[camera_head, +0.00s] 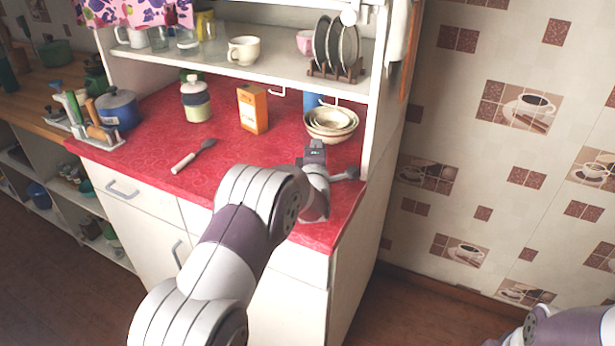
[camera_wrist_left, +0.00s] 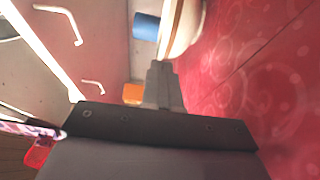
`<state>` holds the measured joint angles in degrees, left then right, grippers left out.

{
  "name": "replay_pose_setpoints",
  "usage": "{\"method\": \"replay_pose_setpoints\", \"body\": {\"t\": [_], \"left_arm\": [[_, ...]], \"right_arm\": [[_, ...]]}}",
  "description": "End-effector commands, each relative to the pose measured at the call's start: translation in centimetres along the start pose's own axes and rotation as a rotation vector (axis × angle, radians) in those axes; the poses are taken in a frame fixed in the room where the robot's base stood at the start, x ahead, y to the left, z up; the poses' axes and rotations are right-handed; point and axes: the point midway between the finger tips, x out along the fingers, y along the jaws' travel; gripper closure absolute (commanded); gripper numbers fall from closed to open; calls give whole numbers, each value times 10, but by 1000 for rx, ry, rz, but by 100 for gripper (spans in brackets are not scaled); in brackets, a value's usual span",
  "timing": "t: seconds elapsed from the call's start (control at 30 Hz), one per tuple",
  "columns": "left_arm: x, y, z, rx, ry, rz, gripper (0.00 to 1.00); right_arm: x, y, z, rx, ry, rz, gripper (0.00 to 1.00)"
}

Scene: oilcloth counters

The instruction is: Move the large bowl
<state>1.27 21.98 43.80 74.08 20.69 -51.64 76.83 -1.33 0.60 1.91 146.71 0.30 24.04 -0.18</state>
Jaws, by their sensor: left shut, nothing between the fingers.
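A stack of cream bowls (camera_head: 331,135) sits on the red counter near its right end, with smaller bowls nested in the large outer bowl. My left gripper (camera_head: 314,146) is in front of the stack, close to its near side. Its fingers are shut and empty. In the left wrist view the shut fingertips (camera_wrist_left: 161,72) point at the rim of the large bowl (camera_wrist_left: 183,30), which is cut by the top edge. I cannot tell whether they touch it. My right arm shows at the lower right, but its gripper is out of view.
An orange carton (camera_head: 253,109), a lidded jar (camera_head: 196,100) and a spatula (camera_head: 194,157) are on the red counter (camera_head: 225,140). A blue cup (camera_head: 312,101) stands behind the bowls. A plate rack (camera_head: 335,70) is on the shelf above. The cabinet's side panel closes the right.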

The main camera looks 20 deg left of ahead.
Motion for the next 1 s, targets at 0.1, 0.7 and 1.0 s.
{"method": "replay_pose_setpoints", "body": {"t": [0.1, 0.7, 1.0], "left_arm": [[-16, 0, 0, 0, -1, 1, 100], [-89, 1, 0, 0, 0, 2, 100], [-89, 6, 0, 0, 0, 2, 64]], "right_arm": [[2, 0, 0, 0, 1, 0, 60], [9, 0, 1, 0, 1, 0, 60], [4, 0, 0, 0, 0, 0, 60]]}}
